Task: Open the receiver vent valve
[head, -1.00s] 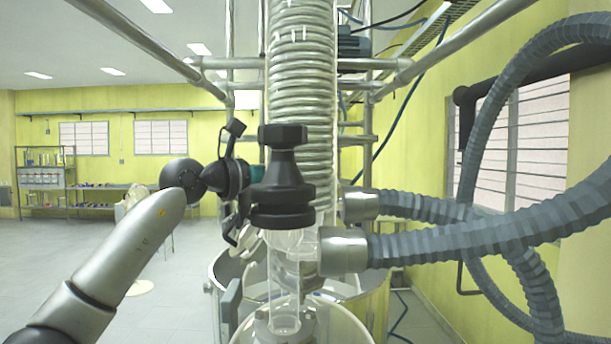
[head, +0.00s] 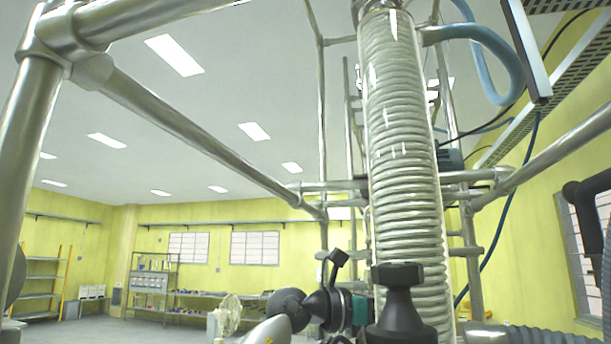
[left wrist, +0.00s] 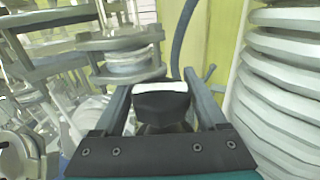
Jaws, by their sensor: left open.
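A black valve knob with a hex-shaped cap (head: 398,280) stands upright in front of the lower part of the glass coil condenser (head: 405,170) in the head view. My left gripper (head: 352,305) shows just left of this knob, low in the picture, with a teal band; its fingertips are hard to make out there. In the left wrist view, my left gripper (left wrist: 157,80) is open, with one finger on each side of a black knob (left wrist: 162,102). I cannot tell whether the fingers touch it. The valve's lower body is hidden. My right gripper is in neither view.
Steel frame pipes (head: 180,125) cross the upper left and surround the condenser. A grey corrugated hose (head: 560,338) runs at the lower right. In the left wrist view, the coil (left wrist: 280,85) is close on the right and metal fittings (left wrist: 120,55) lie on the left.

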